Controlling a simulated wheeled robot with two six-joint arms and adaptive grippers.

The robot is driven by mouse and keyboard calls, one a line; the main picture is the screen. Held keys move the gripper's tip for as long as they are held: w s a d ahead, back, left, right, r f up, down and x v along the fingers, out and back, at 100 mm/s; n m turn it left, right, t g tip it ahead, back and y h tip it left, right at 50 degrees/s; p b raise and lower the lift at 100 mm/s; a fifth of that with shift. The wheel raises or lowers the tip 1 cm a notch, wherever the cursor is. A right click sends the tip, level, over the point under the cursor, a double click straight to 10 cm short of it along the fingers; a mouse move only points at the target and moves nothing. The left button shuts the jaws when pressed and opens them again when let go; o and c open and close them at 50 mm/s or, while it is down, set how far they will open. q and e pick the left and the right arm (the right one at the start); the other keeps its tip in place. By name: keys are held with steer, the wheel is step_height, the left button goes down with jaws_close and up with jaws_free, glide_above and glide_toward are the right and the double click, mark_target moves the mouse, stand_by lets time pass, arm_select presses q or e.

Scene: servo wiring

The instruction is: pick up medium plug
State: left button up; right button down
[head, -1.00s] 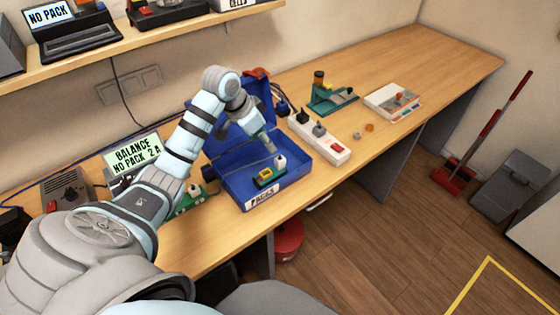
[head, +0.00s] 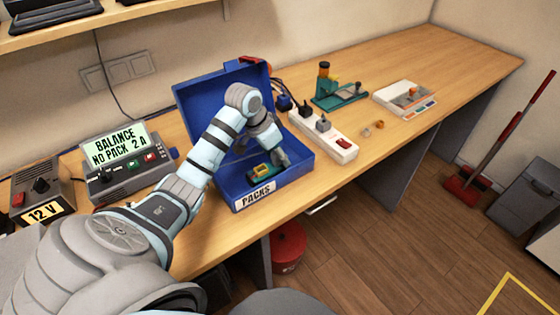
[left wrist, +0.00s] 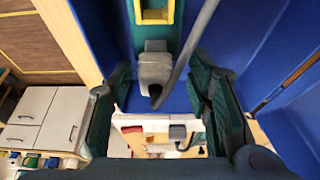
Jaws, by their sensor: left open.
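A grey plug (left wrist: 155,68) with a grey cable sits at the end of a green pack with a yellow frame (left wrist: 155,12), inside the blue box. In the left wrist view my left gripper (left wrist: 162,72) is open, its dark green fingers on either side of the plug, with gaps visible. In the head view my left gripper (head: 278,152) reaches down into the blue box (head: 232,203), beside the pack (head: 262,171), and hides part of the plug. I cannot tell the plug's size class from these views. My right gripper is not in view.
A white power strip (head: 341,146) with a black plug (head: 305,110) and a grey plug (head: 323,123) stands right of the box. The box's open lid (head: 215,95) rises behind. A charger (head: 126,176) stands left. The bench's far right is clear.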

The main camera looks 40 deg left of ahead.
arm_select(q)
steer(key=shift+s+d+r, duration=0.15)
steer(key=shift+s+r, duration=0.05)
steer(key=shift+r, duration=0.05)
steer(key=c, duration=1)
steer(key=shift+c, duration=0.2)
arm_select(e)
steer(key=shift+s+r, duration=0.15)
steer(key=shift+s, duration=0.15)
